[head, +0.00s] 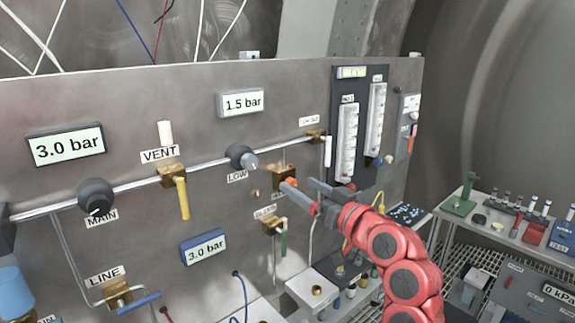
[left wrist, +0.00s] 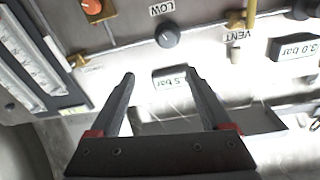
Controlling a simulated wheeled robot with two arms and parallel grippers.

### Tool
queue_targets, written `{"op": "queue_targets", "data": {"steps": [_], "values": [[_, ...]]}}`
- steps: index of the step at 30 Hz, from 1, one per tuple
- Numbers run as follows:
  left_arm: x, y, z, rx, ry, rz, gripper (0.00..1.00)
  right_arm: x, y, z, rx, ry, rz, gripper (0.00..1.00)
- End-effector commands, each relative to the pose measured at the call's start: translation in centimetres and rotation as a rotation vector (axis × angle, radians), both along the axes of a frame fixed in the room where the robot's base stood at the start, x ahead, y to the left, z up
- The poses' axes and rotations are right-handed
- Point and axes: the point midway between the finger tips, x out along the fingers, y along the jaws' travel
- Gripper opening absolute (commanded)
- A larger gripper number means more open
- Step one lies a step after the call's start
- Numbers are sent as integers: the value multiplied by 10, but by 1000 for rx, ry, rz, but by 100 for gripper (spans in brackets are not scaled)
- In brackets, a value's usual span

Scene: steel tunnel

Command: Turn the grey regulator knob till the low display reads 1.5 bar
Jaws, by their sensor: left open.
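The grey regulator knob (head: 241,156) sits on the pipe at LOW, its paler end (head: 252,163) facing out. In the left wrist view, which is upside down, the knob (left wrist: 167,37) lies just past the fingertips, with a clear gap. The low display (head: 240,103) above it reads 1.5 bar; in the left wrist view the display (left wrist: 172,78) shows between the fingers, partly covered. My left gripper (head: 303,194) is open and empty, to the right of and lower than the knob in the head view; its fingers (left wrist: 160,76) touch nothing visible. My right gripper is not in view.
The MAIN knob (head: 96,196) and its 3.0 bar display (head: 65,145) are at left. The yellow VENT handle (head: 182,198) stands left of LOW. An orange-handled valve (left wrist: 96,9) is close by. Flow meters (head: 347,140) stand right; a cluttered bench (head: 525,235) is at far right.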

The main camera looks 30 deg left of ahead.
Motion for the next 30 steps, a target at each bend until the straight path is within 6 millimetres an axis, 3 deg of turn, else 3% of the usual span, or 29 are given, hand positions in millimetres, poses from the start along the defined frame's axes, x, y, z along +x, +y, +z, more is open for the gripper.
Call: {"op": "queue_targets", "data": {"steps": [3, 7, 24, 30], "values": [[-16, 7, 1, -64, -18, 51, 82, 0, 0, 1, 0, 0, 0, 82], [-15, 19, 1, -75, -18, 64, 82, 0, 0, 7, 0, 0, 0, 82], [34, 135, 5, -70, -18, 59, 82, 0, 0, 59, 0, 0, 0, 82], [45, 160, 2, -70, -16, 58, 82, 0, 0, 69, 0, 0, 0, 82]]}}
